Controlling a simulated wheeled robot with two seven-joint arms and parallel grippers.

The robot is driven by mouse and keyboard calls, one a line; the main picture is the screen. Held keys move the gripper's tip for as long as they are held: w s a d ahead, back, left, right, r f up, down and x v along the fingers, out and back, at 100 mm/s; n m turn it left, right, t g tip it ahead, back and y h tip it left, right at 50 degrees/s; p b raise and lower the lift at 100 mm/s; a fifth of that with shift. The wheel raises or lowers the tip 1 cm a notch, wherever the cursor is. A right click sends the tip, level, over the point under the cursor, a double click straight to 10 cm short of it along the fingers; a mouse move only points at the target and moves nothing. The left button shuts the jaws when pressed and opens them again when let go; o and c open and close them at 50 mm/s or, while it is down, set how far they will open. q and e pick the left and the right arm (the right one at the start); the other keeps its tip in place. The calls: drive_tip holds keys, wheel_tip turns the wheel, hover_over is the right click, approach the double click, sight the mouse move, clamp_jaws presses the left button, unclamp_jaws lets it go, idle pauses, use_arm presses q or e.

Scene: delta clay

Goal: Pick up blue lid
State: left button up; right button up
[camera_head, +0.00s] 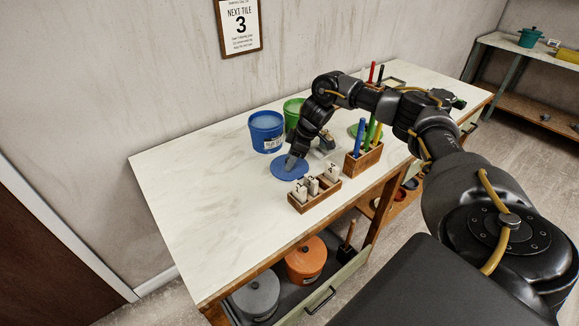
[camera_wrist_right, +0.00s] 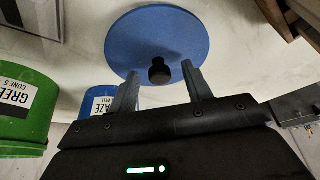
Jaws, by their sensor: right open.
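The blue lid (camera_head: 285,168) lies flat on the white tabletop in front of the blue bucket (camera_head: 266,131). In the right wrist view the lid (camera_wrist_right: 160,35) is a blue disc with a dark round knob (camera_wrist_right: 159,71). My right gripper (camera_head: 291,163) is over the lid's right side in the head view. In the right wrist view its two fingers (camera_wrist_right: 159,88) are apart, with the knob showing between and just beyond their tips. Nothing is held. I cannot tell the exact height of the fingertips. My left gripper is not in view.
A green bucket (camera_head: 292,112) stands beside the blue one. A wooden rack with white tiles (camera_head: 315,190) and a wooden holder with coloured sticks (camera_head: 363,160) stand close to the lid. The table's left part (camera_head: 190,190) is clear.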

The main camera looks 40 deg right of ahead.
drive_tip(key=c, duration=1.1)
drive_tip(key=shift+o, duration=0.2)
drive_tip(key=shift+r, duration=0.1)
drive_tip(key=shift+r+b, duration=0.35)
drive_tip(key=shift+r, duration=0.2)
drive_tip(key=s+a+r, duration=0.6)
drive_tip(key=s+r, duration=0.5)
drive_tip(key=s, duration=0.1)
drive_tip(key=shift+s+r, duration=0.3)
drive_tip(key=shift+r, duration=0.1)
